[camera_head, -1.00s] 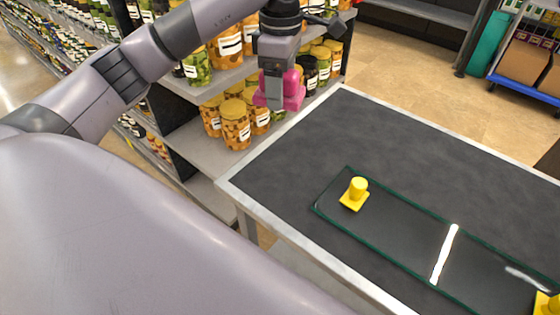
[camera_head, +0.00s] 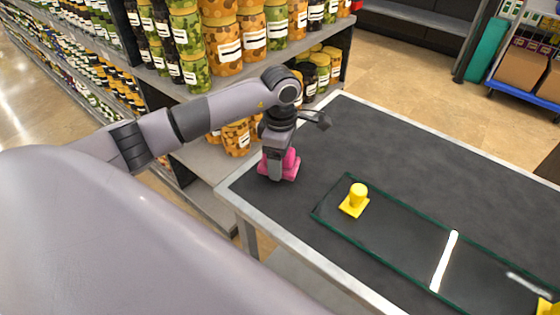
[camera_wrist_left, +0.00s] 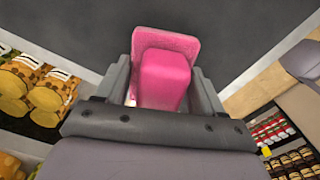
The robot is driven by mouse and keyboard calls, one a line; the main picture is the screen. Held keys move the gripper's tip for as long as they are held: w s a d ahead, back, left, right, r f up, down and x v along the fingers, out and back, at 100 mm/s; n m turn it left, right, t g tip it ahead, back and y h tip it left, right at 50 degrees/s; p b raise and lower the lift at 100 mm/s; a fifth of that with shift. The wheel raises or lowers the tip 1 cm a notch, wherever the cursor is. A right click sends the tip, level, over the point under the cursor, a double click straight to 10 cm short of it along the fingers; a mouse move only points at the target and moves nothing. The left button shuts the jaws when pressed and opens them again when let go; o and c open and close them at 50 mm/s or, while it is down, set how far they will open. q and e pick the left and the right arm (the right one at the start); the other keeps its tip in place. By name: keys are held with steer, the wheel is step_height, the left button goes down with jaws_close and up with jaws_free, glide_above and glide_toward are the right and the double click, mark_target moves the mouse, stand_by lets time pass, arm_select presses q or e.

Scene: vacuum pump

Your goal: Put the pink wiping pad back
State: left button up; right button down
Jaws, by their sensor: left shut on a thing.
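The pink wiping pad (camera_head: 291,164) is held by my left gripper (camera_head: 277,172), near the left corner of the dark table (camera_head: 420,160). In the left wrist view the pad (camera_wrist_left: 166,75) sits between the two fingers, with its flat pink plate facing the dark table surface. I cannot tell whether the plate touches the table. My right gripper is in neither view.
A glass pane (camera_head: 400,242) with a green edge lies on the table, with a yellow suction piece (camera_head: 355,199) on it. Another yellow piece (camera_head: 548,306) is at the lower right. Shelves of jars (camera_head: 222,45) stand behind my left arm. The table's far part is clear.

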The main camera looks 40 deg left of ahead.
arm_select(q)
steer(key=shift+f, duration=0.75)
steer(key=shift+f, duration=0.1)
steer(key=o, duration=1)
